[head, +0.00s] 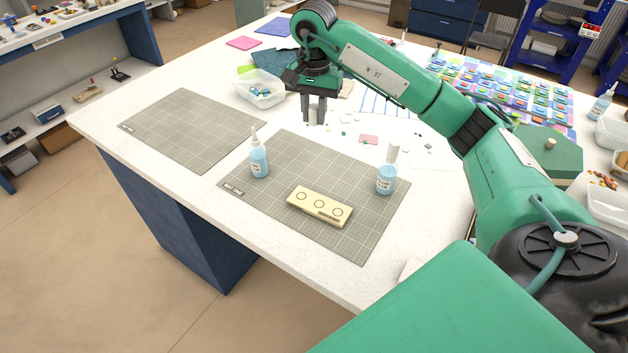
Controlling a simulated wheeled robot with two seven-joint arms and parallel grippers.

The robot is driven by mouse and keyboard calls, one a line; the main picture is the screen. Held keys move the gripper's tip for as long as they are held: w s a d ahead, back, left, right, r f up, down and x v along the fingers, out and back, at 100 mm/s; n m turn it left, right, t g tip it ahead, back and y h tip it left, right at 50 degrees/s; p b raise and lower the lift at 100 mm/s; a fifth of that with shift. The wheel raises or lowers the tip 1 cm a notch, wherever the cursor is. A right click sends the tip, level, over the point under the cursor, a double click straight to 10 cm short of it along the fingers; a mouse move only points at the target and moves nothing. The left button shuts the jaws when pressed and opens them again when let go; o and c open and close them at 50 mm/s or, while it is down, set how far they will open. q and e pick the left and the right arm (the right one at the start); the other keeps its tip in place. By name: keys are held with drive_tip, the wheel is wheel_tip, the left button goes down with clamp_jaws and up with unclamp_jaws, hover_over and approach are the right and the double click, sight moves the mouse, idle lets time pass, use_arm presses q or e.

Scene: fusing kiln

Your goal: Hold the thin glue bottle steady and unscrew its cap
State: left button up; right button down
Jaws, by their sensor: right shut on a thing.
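Two bottles of light-blue liquid stand upright on the grey gridded mat (345,238). The left bottle (259,161) has a narrow pointed white top; the right bottle (386,180) has a taller, wider white top. Their labels are too small to read, so I cannot tell which is the thin glue. My right gripper (315,121) is behind the bottles, pointing down over the table and apart from both. Its fingers are close together on something small that I cannot make out. My left gripper is not in view.
A cream block with three circles (320,206) lies between the bottles at the front of the mat. A second grey mat (192,130) on the left is bare. A clear tub (260,97) stands left of my right gripper. Small glass pieces lie scattered behind the right bottle.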

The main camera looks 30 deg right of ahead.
sight(314, 184)
wheel_tip(314, 184, down, 20)
drive_tip(key=p, duration=0.5)
drive_tip(key=shift+f, duration=0.1)
drive_tip(key=shift+f+b, duration=0.15)
drive_tip(key=shift+b, duration=0.15)
drive_tip(key=c, duration=1.2)
unclamp_jaws()
drive_tip(key=shift+c, duration=0.2)
